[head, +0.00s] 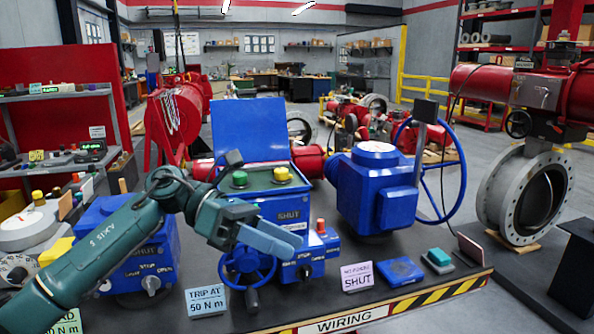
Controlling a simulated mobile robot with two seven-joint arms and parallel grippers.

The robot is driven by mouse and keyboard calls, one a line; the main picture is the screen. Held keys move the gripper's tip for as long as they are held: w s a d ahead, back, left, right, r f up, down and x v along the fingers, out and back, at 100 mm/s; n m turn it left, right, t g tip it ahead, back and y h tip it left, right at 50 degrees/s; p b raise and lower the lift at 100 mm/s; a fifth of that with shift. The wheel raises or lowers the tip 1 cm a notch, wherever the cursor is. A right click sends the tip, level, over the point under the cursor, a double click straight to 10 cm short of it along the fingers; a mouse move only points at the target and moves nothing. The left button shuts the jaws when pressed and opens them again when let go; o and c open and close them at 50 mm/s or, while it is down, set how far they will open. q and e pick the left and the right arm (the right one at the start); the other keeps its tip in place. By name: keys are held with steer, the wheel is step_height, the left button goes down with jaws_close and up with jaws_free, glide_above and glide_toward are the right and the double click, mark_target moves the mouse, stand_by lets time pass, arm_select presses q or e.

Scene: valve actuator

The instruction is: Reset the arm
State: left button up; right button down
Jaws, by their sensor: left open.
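My left arm comes in from the lower left, green, bent upward across the front of the bench. My left gripper (284,240), with blue-grey fingers, is open in front of the middle blue actuator (282,208). It hides part of that actuator's front, above the small blue handwheel (247,262). I cannot tell whether it touches the actuator. No object shows between its fingers. My right gripper is not in view.
The dark bench also carries a left blue actuator (148,262), a right blue actuator (368,190) with a large handwheel (461,172), and signs "TRIP AT 50 N m" (206,301) and "SHUT" (357,277). A large flanged valve (497,190) stands right. Open floor lies behind.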

arm_select(q)
steer(key=a+f+m+t+y, duration=0.1)
steer(key=f+m+t, duration=0.55)
steer(key=m, duration=0.55)
steer(key=a+f+m+t+p, duration=0.1)
steer(key=a+f+m+t, duration=0.1)
steer(key=f+m+t, duration=0.55)
steer(key=a+f+m+t+y, duration=0.1)
steer(key=f+m+t, duration=0.5)
steer(key=m, duration=1)
steer(key=s+a+f+n+g+y, duration=0.2)
steer(key=s+a+f+n+y, duration=0.2)
steer(key=s+f+n, duration=0.2)
steer(key=s+a+f+n+g+y, duration=0.2)
steer(key=s+a+f+n+y, duration=0.1)
steer(key=s+f+n, duration=0.4)
steer(key=s+f+y, duration=0.1)
steer(key=s+f, duration=0.2)
steer(key=f, duration=0.2)
steer(key=shift+s+a+g+y, duration=0.3)
steer(key=shift+s+a, duration=0.1)
steer(key=shift+f, duration=0.1)
steer(key=shift+c, duration=0.5)
